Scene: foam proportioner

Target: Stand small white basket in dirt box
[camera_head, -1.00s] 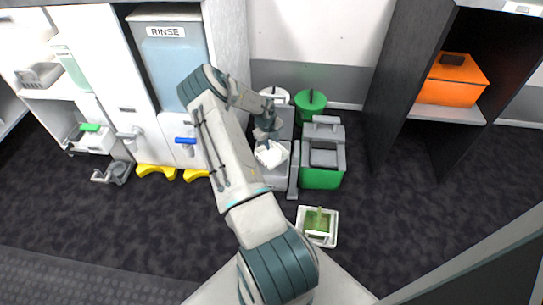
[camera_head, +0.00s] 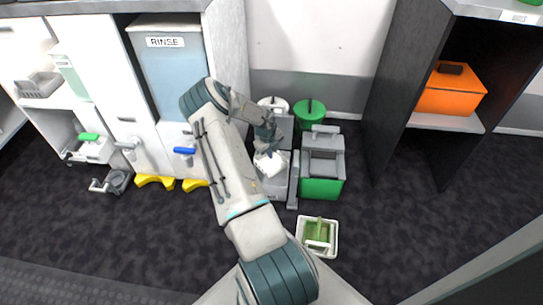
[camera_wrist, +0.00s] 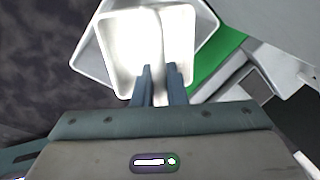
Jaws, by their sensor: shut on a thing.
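The small white basket (camera_wrist: 148,35) is between the fingertips of my gripper (camera_wrist: 160,80) in the wrist view, gripped by its near wall. The basket (camera_head: 269,164) also shows in the head view, below my gripper (camera_head: 267,146). It is over or inside the mouth of a grey box, which may be the dirt box (camera_head: 275,184). In the wrist view a larger pale grey rim (camera_wrist: 88,61) surrounds the basket on the left and right. I cannot tell whether the basket touches the box floor.
A green bin with a grey top (camera_head: 320,187) stands close on the right of the grey box. A white tray with green contents (camera_head: 301,238) lies on the floor in front. Round white and green lids (camera_head: 310,108) are behind. A rinse cabinet (camera_head: 172,75) stands left.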

